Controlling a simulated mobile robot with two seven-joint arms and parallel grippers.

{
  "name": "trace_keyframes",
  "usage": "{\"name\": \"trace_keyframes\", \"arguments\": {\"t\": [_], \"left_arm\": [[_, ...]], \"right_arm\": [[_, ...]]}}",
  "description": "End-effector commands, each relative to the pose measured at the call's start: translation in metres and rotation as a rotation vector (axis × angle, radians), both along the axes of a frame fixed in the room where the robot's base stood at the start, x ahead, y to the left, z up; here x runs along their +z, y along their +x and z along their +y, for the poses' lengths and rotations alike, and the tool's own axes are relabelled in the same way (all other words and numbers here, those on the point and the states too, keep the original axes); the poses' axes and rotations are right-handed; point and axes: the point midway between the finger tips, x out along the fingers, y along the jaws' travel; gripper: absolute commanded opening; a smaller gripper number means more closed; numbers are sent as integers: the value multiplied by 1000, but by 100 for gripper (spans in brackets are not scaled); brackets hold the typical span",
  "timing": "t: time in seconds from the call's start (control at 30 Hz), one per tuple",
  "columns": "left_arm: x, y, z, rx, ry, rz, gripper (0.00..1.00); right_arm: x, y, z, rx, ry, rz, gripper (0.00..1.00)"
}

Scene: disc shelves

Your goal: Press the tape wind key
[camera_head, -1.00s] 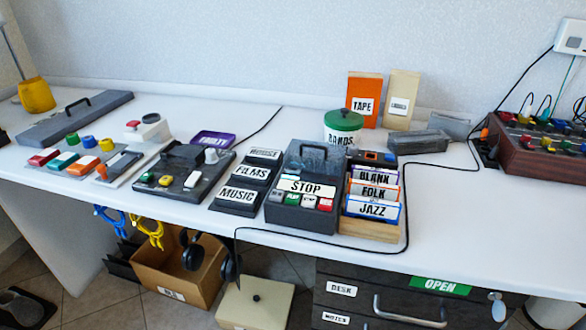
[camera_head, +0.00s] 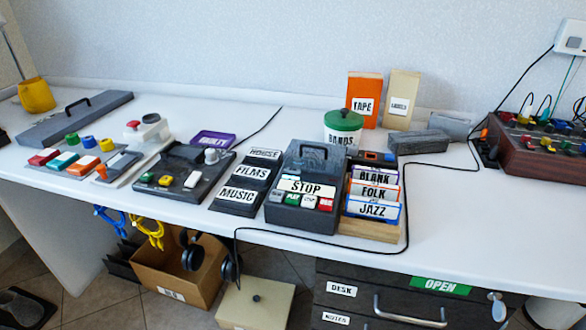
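A dark grey tape recorder (camera_head: 296,218) with a handle (camera_head: 316,152) stands near the front edge of the white desk. A card reading STOP (camera_head: 306,187) lies on its top. A row of keys runs along its front: a grey one at the left (camera_head: 277,195), a green one (camera_head: 292,198), a pale one (camera_head: 309,201) and a red one at the right (camera_head: 326,204). The small lettering on the grey key is too small to read, so I cannot tell for sure which is the wind key. Neither of my grippers is in view.
Right of the recorder, a wooden rack (camera_head: 368,229) holds cards marked BLANK, FOLK and JAZZ. A black cable (camera_head: 408,205) loops around the rack.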

Motion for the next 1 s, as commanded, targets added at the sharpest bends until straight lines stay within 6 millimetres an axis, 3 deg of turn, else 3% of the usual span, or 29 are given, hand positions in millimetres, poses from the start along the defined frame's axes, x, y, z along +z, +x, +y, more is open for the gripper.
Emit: {"name": "trace_keyframes", "arguments": {"t": [0.8,1.0], "left_arm": [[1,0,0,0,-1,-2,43],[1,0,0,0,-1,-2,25]], "right_arm": [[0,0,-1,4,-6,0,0],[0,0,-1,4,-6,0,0]]}}
